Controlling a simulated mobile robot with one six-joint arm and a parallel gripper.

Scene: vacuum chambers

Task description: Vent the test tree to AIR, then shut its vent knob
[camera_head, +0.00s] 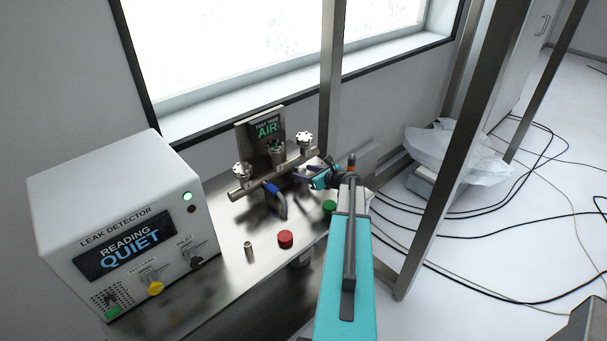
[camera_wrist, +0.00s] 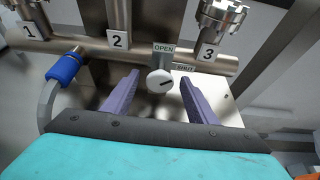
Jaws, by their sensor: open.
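The test tree is a metal pipe (camera_head: 250,188) with several ports, and its sign (camera_head: 265,130) reads TEST TREE AIR. In the wrist view, the white round vent knob (camera_wrist: 160,82) sits below the pipe between ports 2 and 3. An OPEN label (camera_wrist: 163,48) is above it and a SHUT label (camera_wrist: 184,68) is to its upper right. The knob's dark mark points right and slightly up, towards the SHUT side. My gripper (camera_wrist: 159,92) is open, its purple fingers on either side of the knob with gaps visible. In the head view, my gripper (camera_head: 307,172) hides the knob.
A blue hose connector (camera_wrist: 64,68) is on the pipe at left. The leak detector (camera_head: 120,225) reads QUIET. A red cap (camera_head: 285,239), a green cap (camera_head: 329,207) and a small metal fitting (camera_head: 249,251) stand on the bench. A metal post (camera_head: 331,80) rises behind my gripper.

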